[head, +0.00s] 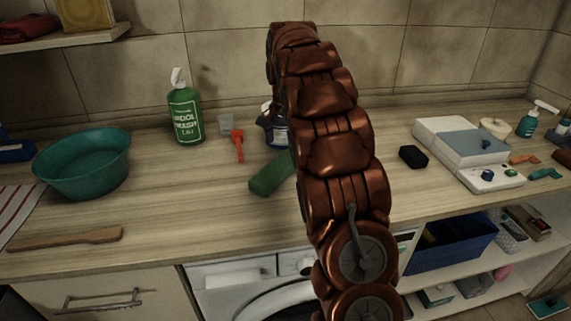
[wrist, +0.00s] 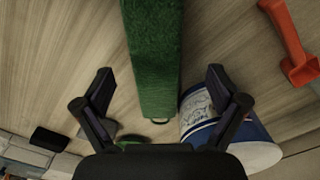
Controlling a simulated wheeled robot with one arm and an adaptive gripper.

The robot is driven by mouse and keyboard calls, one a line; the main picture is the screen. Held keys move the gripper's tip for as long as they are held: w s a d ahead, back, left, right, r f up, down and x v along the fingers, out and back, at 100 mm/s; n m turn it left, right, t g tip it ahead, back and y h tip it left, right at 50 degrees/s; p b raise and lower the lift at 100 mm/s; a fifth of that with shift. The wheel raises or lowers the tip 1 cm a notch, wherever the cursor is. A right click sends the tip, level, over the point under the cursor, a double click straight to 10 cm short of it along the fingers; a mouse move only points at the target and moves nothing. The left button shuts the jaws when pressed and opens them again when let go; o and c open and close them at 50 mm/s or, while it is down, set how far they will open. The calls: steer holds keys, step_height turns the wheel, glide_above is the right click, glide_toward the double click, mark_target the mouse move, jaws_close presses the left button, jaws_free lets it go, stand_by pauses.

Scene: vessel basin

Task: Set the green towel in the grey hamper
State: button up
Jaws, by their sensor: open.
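The green towel (head: 271,175) lies rolled or folded on the wooden counter in the head view, its right end hidden behind my arm. In the wrist view the green towel (wrist: 152,55) is a long fuzzy strip running down from the top edge between my fingers. My gripper (wrist: 159,74) is open, with one finger on each side of the towel and gaps between. In the head view my gripper is hidden by my arm. I cannot make out a grey hamper in either view.
A blue and white container (wrist: 215,115) is close beside the right finger, with a red tool (wrist: 290,45) beyond. A green bottle (head: 185,112), teal bowl (head: 84,165) and black block (head: 413,157) stand on the counter. A dark blue bin (head: 450,245) sits on the shelf below.

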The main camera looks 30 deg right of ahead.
mark_target(285, 159)
steer(key=shift+s+a+f+p, duration=0.1)
steer(key=shift+s+f+p, duration=0.1)
steer(key=shift+f, duration=0.3)
steer(key=shift+s+f+p, duration=0.1)
steer(key=shift+f+p, duration=0.05)
steer(key=shift+f, duration=0.3)
steer(key=shift+s+f+p, duration=0.1)
steer(key=shift+f+p, duration=0.2)
steer(key=shift+f, duration=1.35)
steer(key=shift+c, duration=0.4)
steer(key=c, duration=1.3)
steer(key=shift+c, duration=0.2)
steer(key=shift+r, duration=0.15)
